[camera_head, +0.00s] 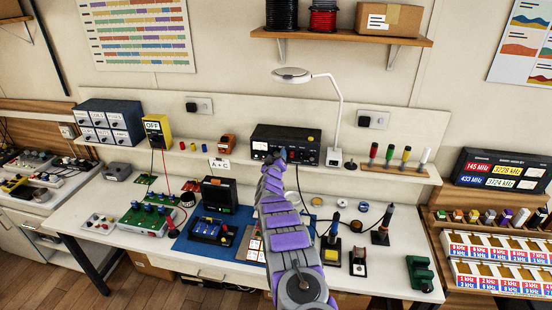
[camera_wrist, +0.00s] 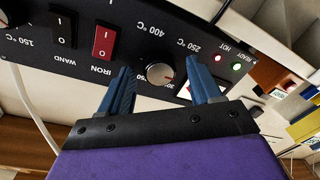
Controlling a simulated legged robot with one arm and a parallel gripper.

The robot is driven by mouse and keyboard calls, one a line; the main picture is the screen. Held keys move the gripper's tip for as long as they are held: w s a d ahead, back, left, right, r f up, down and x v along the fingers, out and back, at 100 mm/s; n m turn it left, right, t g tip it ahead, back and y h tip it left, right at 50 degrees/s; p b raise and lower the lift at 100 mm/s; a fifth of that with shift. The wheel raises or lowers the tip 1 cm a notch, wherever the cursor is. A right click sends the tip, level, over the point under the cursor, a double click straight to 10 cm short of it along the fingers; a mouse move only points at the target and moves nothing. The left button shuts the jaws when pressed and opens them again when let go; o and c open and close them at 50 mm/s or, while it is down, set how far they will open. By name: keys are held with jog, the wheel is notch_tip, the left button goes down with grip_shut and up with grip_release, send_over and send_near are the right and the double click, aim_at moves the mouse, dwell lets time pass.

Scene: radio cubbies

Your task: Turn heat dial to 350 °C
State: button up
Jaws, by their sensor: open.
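The heat dial (camera_wrist: 160,74) is a small silver-grey knob on a black control panel (camera_wrist: 80,12). In the wrist view the panel appears upside down. Labels reading 400 °C and 250 °C show around the knob; another label beside it is partly covered, and I cannot tell clearly where the pointer is. My gripper (camera_wrist: 158,66) is open, with one blue finger on each side of the dial and a gap to the knob on both sides. In the head view the black station (camera_head: 290,138) stands on the shelf, with my gripper (camera_head: 277,158) in front of it, hiding part of its face.
A red IRON switch (camera_wrist: 104,42) and a black WAND switch (camera_wrist: 63,27) sit left of the dial in the wrist view. HOT (camera_wrist: 217,58) and READY (camera_wrist: 236,67) lights are at right. A white lamp (camera_head: 337,120) stands beside the station.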

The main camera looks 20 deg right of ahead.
jog(key=shift+c, duration=0.4)
jog(key=c, duration=1)
jog(key=shift+o, duration=0.2)
jog(key=shift+f, duration=0.1)
